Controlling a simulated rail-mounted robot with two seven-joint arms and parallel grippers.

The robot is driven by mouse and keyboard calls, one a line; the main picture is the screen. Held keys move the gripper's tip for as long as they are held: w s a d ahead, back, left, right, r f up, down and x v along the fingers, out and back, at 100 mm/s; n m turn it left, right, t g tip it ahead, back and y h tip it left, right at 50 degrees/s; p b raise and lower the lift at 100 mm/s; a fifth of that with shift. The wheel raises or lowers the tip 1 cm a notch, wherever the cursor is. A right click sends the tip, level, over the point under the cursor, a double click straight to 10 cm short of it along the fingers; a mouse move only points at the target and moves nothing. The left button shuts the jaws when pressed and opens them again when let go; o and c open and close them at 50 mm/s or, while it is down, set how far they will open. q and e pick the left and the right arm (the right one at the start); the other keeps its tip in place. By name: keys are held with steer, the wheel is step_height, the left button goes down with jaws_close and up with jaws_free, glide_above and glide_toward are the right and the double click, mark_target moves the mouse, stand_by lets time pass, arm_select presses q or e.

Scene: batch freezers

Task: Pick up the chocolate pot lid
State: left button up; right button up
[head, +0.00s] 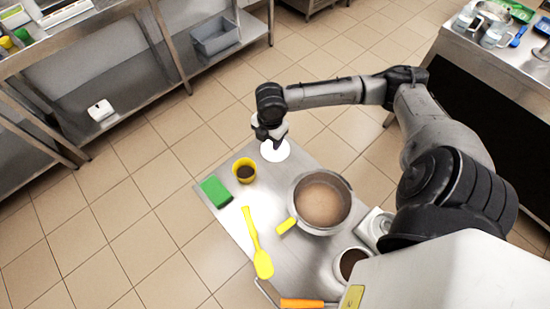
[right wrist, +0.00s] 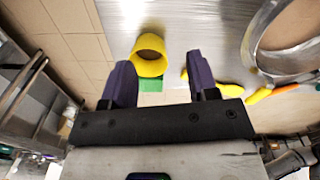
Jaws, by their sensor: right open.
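A bright white round shape (head: 275,150) lies at the far end of the steel table, just below my right gripper (head: 268,132) in the head view. I cannot tell whether it is a lid or glare. My right gripper is open, and its two dark fingers also show in the right wrist view (right wrist: 160,82) with nothing visible between the tips. A yellow cup with dark brown contents (head: 244,171) stands beside it, uncovered; it also shows past the fingers in the right wrist view (right wrist: 150,55). My left gripper is not in view.
The steel table (head: 222,240) also carries a green block (head: 216,191), a large open pot of brown liquid (head: 322,202), a yellow spatula (head: 255,240) and a small open pot with dark contents (head: 351,263). Tiled floor is clear beyond the table. A counter (head: 487,52) stands at right.

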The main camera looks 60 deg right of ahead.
steer(key=d+f+b, duration=0.1)
steer(key=d+f, duration=0.1)
steer(key=d+f+b, duration=0.2)
steer(key=f, duration=0.1)
steer(key=w+d+f+b, duration=0.1)
steer(key=f, duration=0.2)
steer(key=shift+d+b, duration=0.35)
steer(key=shift+d, duration=0.05)
steer(key=shift+f, duration=0.7)
step_height(320, 180, down, 4)
steer(key=shift+w+r+b, duration=0.1)
steer(key=shift+w+b, duration=0.05)
steer(key=shift+b, duration=0.65)
steer(key=shift+f, duration=0.55)
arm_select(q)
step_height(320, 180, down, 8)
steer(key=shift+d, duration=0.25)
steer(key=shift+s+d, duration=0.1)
